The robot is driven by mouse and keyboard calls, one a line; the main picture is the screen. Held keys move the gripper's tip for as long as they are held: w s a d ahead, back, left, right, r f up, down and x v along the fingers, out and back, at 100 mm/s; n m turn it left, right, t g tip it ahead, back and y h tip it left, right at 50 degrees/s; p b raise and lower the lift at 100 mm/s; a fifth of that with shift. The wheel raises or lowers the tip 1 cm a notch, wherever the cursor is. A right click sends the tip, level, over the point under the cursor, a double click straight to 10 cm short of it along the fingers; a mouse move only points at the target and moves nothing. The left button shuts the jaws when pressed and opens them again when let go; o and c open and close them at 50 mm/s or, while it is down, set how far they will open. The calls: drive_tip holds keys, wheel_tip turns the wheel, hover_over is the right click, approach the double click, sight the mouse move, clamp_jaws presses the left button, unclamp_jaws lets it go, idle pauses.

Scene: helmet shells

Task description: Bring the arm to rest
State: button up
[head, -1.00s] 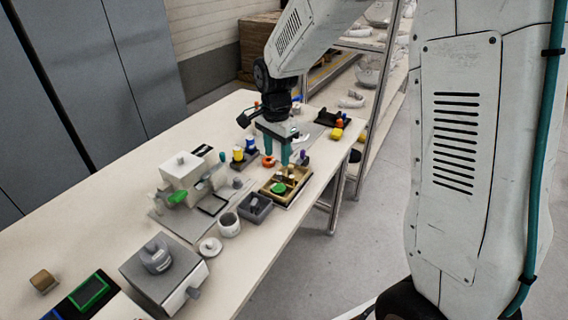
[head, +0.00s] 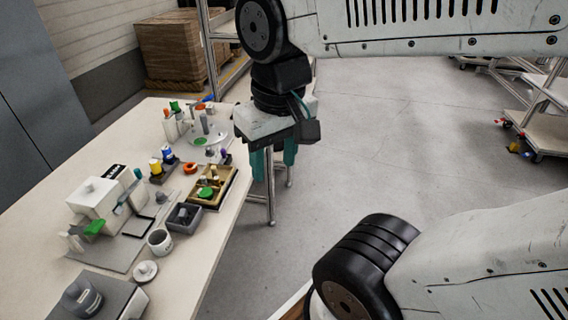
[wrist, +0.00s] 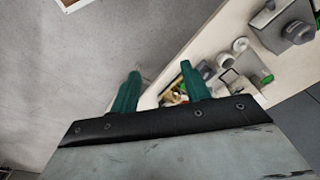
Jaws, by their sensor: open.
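My gripper (head: 273,165) hangs beside the table's right edge in the head view, with its teal fingers pointing down. The fingers stand apart with nothing between them, and the gripper is open. In the wrist view the two teal fingers (wrist: 158,90) also show apart, with floor and a strip of table beyond them. My arm stretches across the top of the head view from the right.
The white table (head: 222,235) carries a wooden tray (head: 229,185) with a green round piece, a dark grey bin (head: 184,216), a white cup (head: 160,242) and a white machine (head: 95,200). Stacked boxes (head: 175,50) stand behind.

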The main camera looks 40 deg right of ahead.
drive_tip(key=shift+s+f+n, duration=0.15)
drive_tip(key=shift+s+n, duration=0.45)
drive_tip(key=shift+s, duration=0.55)
idle(0.4)
